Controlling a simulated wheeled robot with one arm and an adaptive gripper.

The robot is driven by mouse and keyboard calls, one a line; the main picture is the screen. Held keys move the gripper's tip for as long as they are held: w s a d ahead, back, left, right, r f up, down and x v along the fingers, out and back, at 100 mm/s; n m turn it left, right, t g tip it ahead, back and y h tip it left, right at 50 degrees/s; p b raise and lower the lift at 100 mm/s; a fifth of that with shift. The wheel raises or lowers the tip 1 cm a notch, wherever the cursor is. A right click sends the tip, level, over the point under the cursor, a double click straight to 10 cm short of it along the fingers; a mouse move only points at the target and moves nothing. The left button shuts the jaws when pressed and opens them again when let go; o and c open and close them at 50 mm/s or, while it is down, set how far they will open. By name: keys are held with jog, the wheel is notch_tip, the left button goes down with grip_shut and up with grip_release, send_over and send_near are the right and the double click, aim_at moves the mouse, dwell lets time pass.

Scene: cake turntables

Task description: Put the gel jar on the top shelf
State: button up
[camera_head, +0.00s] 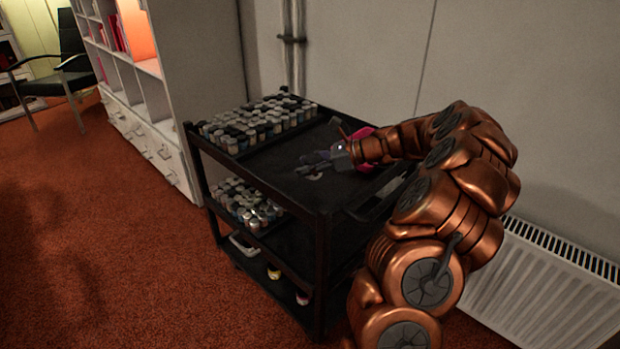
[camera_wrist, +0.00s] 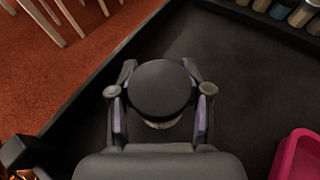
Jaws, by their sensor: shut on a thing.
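The gel jar (camera_wrist: 162,90) has a round black lid and a pale body just visible below it. It sits between the two fingers of my gripper (camera_wrist: 160,95) in the wrist view, and the fingers are shut on it. In the head view my gripper (camera_head: 318,162) is over the bare middle of the top shelf (camera_head: 275,178) of a black cart. The jar is hard to make out there. I cannot tell whether its base touches the shelf.
Rows of small jars (camera_head: 258,122) fill the back left of the top shelf. A pink bin (camera_wrist: 298,158) is to the right of my gripper. More jars (camera_head: 245,203) stand on the middle shelf. A radiator (camera_head: 545,280) and wall are at the right; a white bookcase (camera_head: 150,95) is behind.

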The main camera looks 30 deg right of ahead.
aim_at(308, 187)
jog(key=shift+f+b, duration=0.3)
jog(key=shift+f, duration=1.7)
jog(key=o, duration=1.2)
jog(key=shift+f, duration=0.15)
jog(key=shift+s+d+r, duration=0.1)
jog(key=shift+d+r, duration=0.05)
jog(key=shift+r, duration=0.1)
jog(key=p+v, duration=0.1)
jog(key=v, duration=1)
jog(key=shift+s+d+r, duration=0.15)
jog(key=shift+s+d, duration=0.05)
